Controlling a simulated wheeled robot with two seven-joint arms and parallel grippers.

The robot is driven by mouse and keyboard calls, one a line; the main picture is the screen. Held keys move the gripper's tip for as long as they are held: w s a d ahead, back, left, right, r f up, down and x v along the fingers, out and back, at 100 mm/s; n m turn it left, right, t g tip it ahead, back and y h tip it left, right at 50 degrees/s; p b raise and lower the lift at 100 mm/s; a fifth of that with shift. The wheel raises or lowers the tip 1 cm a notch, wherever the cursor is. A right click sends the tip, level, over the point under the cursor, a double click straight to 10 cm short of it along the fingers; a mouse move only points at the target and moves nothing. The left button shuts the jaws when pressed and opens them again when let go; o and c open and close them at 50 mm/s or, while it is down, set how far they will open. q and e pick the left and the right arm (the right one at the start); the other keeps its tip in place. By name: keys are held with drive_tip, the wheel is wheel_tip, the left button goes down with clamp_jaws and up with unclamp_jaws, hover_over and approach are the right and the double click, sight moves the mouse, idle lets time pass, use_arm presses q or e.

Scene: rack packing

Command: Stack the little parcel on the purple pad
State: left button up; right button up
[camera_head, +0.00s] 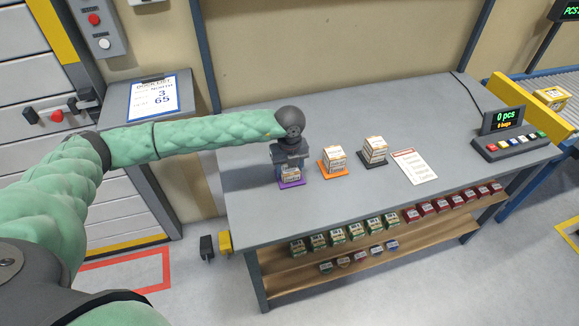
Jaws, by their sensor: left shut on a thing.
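My left gripper (290,166) points down over the purple pad (289,184) at the left of the grey table. It is shut on a small white and brown parcel (291,174), which is at the pad. I cannot tell whether the parcel rests on the pad or on another parcel beneath it. The gripper body hides the top of the parcel. My right gripper is not in view.
Right of the purple pad, an orange pad (327,171) and a dark pad (374,164) bear stacked parcels. A paper sheet (414,167) and a counter display (504,122) stand further right. Several small boxes sit on the wooden shelf (300,283) below.

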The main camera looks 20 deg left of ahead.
use_arm(q)
drive_tip(key=shift+f, duration=0.1)
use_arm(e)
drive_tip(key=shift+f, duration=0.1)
use_arm(q)
drive_tip(key=shift+f, duration=0.1)
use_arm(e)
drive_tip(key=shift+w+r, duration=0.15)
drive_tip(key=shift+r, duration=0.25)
use_arm(q)
drive_tip(key=o, duration=1)
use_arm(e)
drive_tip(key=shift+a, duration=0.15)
